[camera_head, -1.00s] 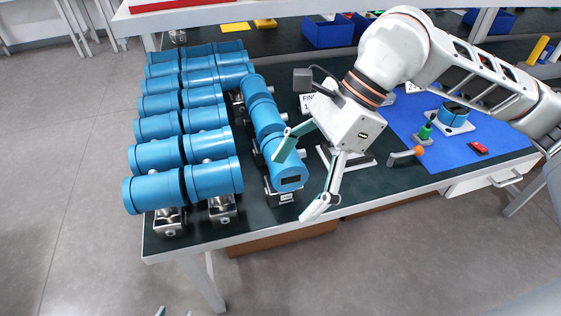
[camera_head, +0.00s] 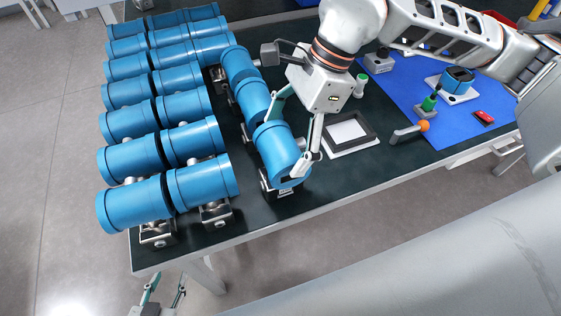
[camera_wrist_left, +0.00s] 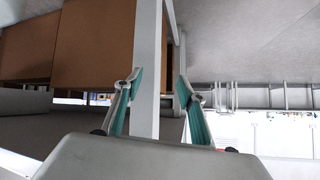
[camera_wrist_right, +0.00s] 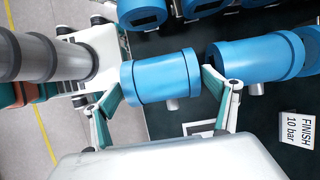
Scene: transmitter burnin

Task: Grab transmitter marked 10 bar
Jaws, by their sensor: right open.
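A short column of blue cylindrical transmitters stands beside the larger group; its nearest transmitter (camera_head: 279,146) is at the front of the dark table. My right gripper (camera_head: 278,150) is open, its fingers on either side of this transmitter. The right wrist view shows the same transmitter (camera_wrist_right: 160,78) between the spread fingertips; contact cannot be told. Another blue transmitter (camera_wrist_right: 257,60) lies beyond the right finger. A "FINISH 10 bar" sign (camera_wrist_right: 297,130) lies beside the column. My left gripper (camera_head: 164,296) is open and empty below the front edge; it also shows in the left wrist view (camera_wrist_left: 158,82).
Several blue transmitters (camera_head: 135,205) stand in two columns at left. A white table leg (camera_wrist_left: 147,70) stands near my left gripper.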

